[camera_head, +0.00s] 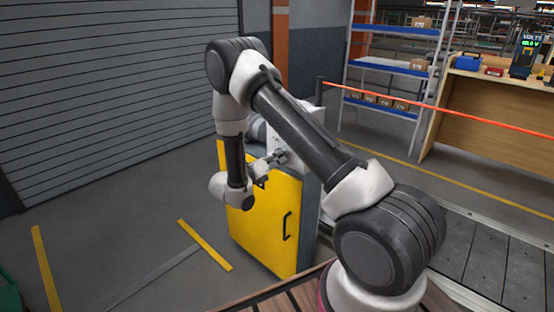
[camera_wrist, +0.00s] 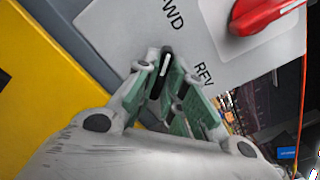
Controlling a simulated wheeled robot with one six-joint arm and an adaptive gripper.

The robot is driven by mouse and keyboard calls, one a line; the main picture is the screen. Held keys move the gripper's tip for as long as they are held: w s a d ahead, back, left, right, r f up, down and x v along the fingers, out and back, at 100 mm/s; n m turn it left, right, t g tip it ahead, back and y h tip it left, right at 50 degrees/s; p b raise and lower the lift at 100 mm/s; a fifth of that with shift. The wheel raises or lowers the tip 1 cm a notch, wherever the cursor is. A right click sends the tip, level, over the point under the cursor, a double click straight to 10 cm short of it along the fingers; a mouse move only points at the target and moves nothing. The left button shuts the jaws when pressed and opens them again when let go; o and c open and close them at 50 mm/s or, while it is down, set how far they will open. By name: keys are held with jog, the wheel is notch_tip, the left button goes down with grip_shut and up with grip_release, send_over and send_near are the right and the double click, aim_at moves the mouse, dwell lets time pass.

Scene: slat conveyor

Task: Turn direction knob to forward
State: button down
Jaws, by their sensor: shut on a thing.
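The direction knob (camera_wrist: 166,66) is small and black with a white line, on a light grey panel (camera_wrist: 128,38) in the wrist view. The white line runs nearly up and down in the picture. A label ending in "WD", partly cut off, is above the knob; "REV" is to its right. My gripper (camera_wrist: 163,75) has its two fingers closed on the knob's sides, hiding much of it. In the head view my gripper (camera_head: 268,165) is at the panel's front, and the knob is too small to make out.
A red handle (camera_wrist: 262,12) is on the panel at upper right. Below the panel is a yellow cabinet door (camera_head: 262,215) with a black pull handle (camera_head: 287,227). A red-orange barrier strap (camera_head: 430,106) runs to the right, before blue shelves and a wooden bench (camera_head: 490,108). Floor at left is mostly clear.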

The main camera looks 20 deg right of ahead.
jog(key=shift+f, duration=0.1)
jog(key=c, duration=1.5)
grip_release()
jog(key=shift+a, duration=0.1)
jog(key=v, duration=1.2)
